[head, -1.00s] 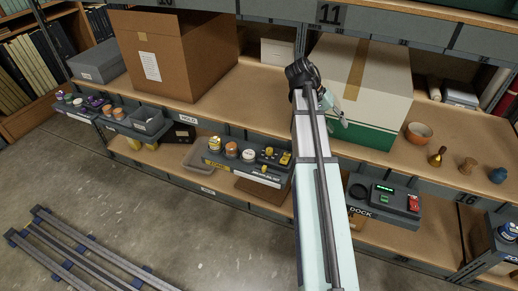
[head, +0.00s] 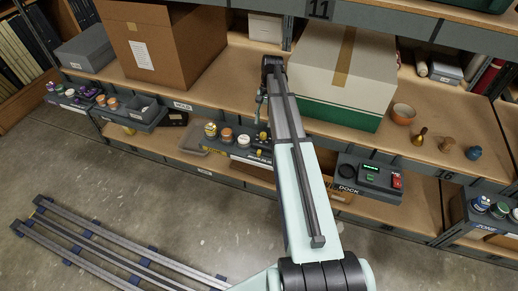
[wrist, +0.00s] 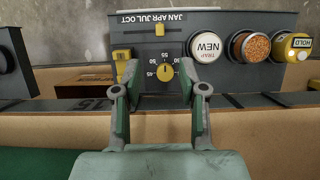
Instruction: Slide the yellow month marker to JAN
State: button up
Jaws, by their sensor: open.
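The yellow month marker (wrist: 160,30) sits on a short horizontal slot in the dark control box (wrist: 220,78), in the wrist view. My gripper (wrist: 160,72) is open and empty. Its fingertips are on either side of a yellow dial (wrist: 164,72) in the picture, below the marker. I cannot tell if they touch the box. In the head view, my arm hides part of the control box (head: 240,151), and my gripper (head: 260,108) is small.
A white and green carton (head: 345,75) stands on the shelf right of my arm.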

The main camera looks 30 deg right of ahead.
aim_at(259, 152)
jog(key=p+x, duration=0.2)
jog(key=x, duration=1.2)
grip_shut()
